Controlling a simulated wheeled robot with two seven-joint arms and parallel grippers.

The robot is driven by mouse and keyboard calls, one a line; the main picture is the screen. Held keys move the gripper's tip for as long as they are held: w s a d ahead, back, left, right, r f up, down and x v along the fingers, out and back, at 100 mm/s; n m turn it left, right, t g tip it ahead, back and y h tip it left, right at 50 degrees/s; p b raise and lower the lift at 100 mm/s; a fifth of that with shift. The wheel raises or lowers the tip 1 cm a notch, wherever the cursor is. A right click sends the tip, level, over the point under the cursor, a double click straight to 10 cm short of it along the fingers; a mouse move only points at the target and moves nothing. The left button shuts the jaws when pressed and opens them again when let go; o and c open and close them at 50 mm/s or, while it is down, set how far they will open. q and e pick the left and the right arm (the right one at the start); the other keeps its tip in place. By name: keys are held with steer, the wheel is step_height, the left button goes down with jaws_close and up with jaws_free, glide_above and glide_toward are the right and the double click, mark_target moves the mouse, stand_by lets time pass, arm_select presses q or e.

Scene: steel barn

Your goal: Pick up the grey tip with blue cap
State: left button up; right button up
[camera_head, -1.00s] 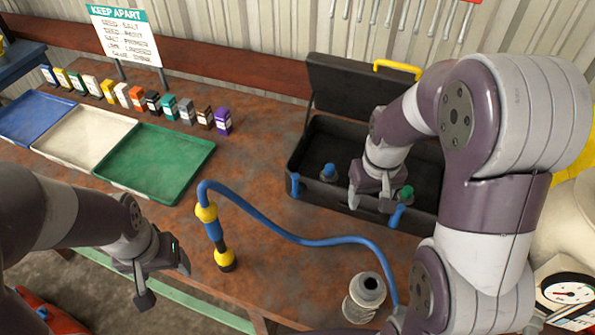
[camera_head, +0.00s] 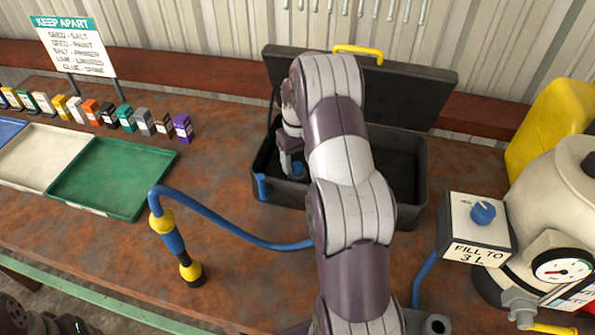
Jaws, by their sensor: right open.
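The blue cap of the grey tip (camera_head: 298,168) shows inside the open black case (camera_head: 265,140), near its left end. The grey part below the cap is hardly visible. My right gripper (camera_head: 291,164) reaches down into the case at the tip, open, with a finger just left of the blue cap. My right arm hides its other finger, so I cannot tell if it touches the tip. The arm also covers the middle of the case. Only a dark piece of my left gripper (camera_head: 76,324) shows at the bottom left edge; its jaws cannot be made out.
The case's raised lid (camera_head: 415,95) stands behind. A blue hose with a yellow-and-blue nozzle (camera_head: 174,245) lies in front of the case. A green tray (camera_head: 110,178) and small boxes are at left. A white tank with a gauge (camera_head: 562,270) stands at right.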

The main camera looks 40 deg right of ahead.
mark_target(300, 165)
steer(key=shift+f, duration=0.4)
jaws_close()
steer(key=r, duration=0.1)
steer(key=r+b, duration=0.1)
steer(key=r, duration=0.2)
steer(key=shift+s+d+r, duration=0.1)
steer(key=shift+s+r, duration=0.05)
steer(key=shift+s, duration=0.1)
steer(key=s+d+r+p, duration=0.3)
steer(key=s+r+p, duration=0.2)
steer(key=s+r, duration=0.5)
steer(key=shift+s+d+r+p, duration=0.25)
steer(key=shift+s+r+p, duration=0.1)
steer(key=shift+r, duration=0.55)
